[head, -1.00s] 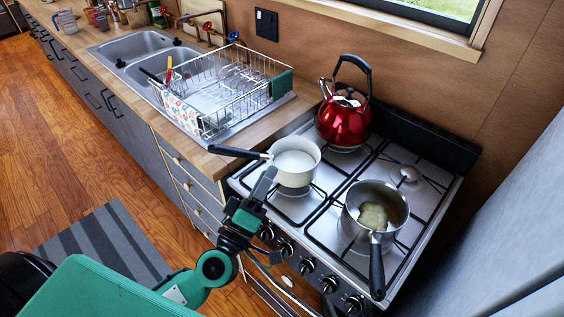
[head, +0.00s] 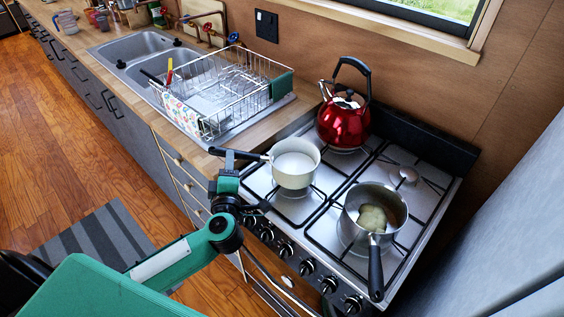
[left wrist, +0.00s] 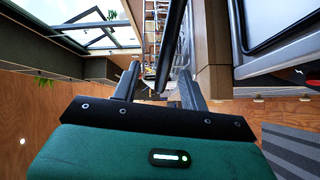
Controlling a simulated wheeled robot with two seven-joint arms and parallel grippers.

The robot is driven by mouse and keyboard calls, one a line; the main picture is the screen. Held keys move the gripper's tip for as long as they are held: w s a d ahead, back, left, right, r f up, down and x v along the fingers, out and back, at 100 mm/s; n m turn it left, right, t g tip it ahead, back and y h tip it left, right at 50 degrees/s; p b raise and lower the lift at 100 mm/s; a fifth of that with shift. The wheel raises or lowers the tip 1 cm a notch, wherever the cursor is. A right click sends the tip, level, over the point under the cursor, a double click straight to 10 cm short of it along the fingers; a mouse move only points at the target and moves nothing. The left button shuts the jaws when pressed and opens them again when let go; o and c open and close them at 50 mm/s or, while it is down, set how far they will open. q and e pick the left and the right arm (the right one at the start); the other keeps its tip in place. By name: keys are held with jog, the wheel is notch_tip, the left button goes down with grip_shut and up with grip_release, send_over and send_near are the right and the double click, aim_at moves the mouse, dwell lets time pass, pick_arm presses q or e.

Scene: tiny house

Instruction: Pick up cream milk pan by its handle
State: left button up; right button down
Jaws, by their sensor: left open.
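My right gripper is not in view.
A steel saucepan (head: 352,222) with food stands on the front-right burner, its black handle toward the stove front. A red kettle (head: 343,124) stands behind the cream pan. A wire dish rack (head: 240,88) stands on the counter at the left. Stove knobs (head: 284,249) line the front.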

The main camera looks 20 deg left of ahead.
pick_arm(q)
jog(key=p+x, duration=0.1)
jog(key=x, duration=0.6)
jog(key=shift+f, duration=0.25)
jog(key=shift+a, duration=0.15)
jog(key=shift+c, duration=0.2)
grip_shut()
